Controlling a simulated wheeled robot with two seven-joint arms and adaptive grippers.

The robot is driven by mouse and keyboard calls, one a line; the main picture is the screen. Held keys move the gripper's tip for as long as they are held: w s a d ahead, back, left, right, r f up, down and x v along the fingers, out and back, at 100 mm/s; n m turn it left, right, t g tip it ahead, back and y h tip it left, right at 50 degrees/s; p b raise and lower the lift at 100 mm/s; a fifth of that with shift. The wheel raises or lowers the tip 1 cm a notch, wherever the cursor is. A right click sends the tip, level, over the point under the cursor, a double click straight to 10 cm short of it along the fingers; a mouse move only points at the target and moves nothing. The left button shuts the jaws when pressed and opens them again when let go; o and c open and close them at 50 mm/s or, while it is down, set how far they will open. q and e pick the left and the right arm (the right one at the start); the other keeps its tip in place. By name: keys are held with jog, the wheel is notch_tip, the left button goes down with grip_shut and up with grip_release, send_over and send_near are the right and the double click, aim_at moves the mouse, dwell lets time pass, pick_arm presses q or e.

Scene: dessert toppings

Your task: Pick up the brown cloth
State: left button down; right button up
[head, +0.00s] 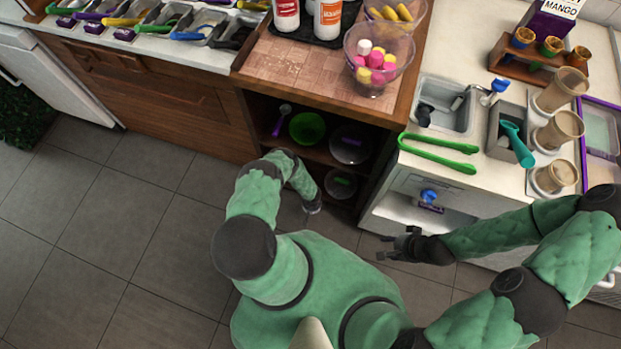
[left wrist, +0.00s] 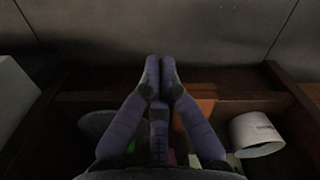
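I cannot make out the brown cloth for certain in either view. A flat orange-brown patch (left wrist: 205,106) shows beside the fingers in the left wrist view, but I cannot tell whether it is cloth or wood. My left gripper (head: 313,207) points down in front of the open cabinet in the head view. In the left wrist view its fingertips (left wrist: 160,68) are together, with nothing visible between them. My right gripper (head: 388,246) is open and empty, in front of the white counter unit.
The open cabinet's shelves hold a green bowl (head: 307,128), a clear bowl (head: 350,144) and a purple-handled scoop (head: 281,119). A white cylindrical container (left wrist: 257,134) lies at right in the left wrist view. The tiled floor at left is clear.

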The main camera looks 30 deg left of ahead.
pick_arm(q)
jog(key=w+a+f+b, duration=0.1)
jog(key=b, duration=0.2)
jog(key=w+a+f+b, duration=0.1)
jog(key=w+f+b, duration=0.1)
jog(key=b, duration=0.1)
jog(key=shift+a+f, duration=0.15)
jog(key=shift+a, duration=0.15)
pick_arm(e)
notch_tip(320, 180, down, 7)
jog(key=shift+r, duration=0.2)
